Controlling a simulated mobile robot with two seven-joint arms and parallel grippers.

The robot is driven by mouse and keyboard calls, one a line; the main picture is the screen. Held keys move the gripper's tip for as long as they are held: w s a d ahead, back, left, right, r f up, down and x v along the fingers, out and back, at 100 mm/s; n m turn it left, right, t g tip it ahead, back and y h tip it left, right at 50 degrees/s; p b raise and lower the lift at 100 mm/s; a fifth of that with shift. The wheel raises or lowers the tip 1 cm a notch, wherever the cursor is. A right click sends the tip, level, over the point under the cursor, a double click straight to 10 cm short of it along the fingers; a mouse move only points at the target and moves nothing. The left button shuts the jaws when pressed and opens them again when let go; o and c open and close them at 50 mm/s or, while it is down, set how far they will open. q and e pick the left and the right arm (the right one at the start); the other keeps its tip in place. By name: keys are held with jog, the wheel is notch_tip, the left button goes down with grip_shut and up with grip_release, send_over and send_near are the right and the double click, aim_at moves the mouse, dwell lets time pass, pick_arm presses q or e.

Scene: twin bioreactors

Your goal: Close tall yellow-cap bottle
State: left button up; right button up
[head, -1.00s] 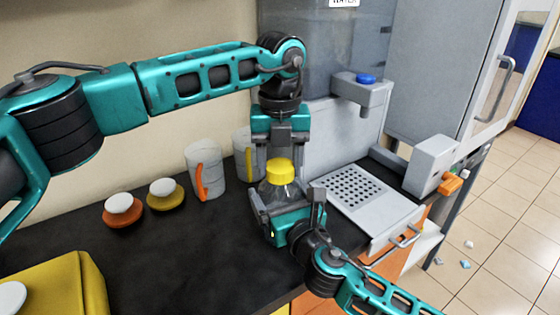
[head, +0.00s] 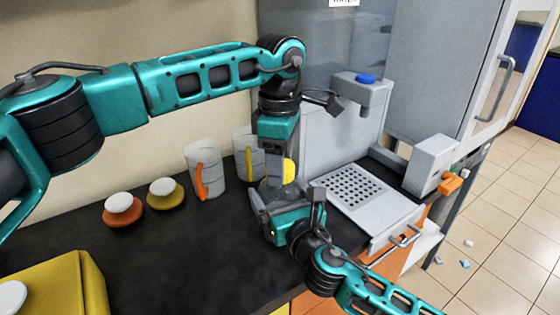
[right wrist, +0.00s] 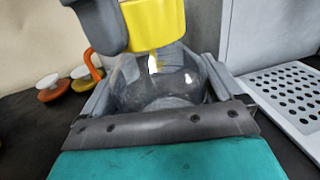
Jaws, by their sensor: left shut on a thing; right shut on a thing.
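The tall bottle is a clear, rounded vessel (right wrist: 160,85) standing upright between my right gripper's jaws; in the head view it is mostly hidden. Its yellow cap (head: 289,171) is on top and also shows in the right wrist view (right wrist: 155,22). My left gripper (head: 277,172) points down from above and is shut on the yellow cap. A grey finger of it covers the cap's left side in the right wrist view. My right gripper (head: 285,212) is shut on the bottle body, coming from the lower right. Whether the cap is seated on the neck I cannot tell.
Two clear jugs, one with an orange handle (head: 203,168) and one with a yellow handle (head: 243,150), stand behind on the dark counter (head: 160,255). Two white-topped stoppers (head: 122,208) (head: 165,193) sit left. A perforated grey tray (head: 360,188) lies right, under a blue-button dispenser (head: 366,79).

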pick_arm(q)
jog(key=m, duration=0.6)
jog(key=o, duration=1.2)
jog(key=shift+o, duration=0.2)
notch_tip(320, 180, up, 12)
pick_arm(e)
jog(key=o, duration=1.7)
pick_arm(q)
jog(key=shift+r, duration=0.15)
pick_arm(e)
jog(key=v, duration=1.3)
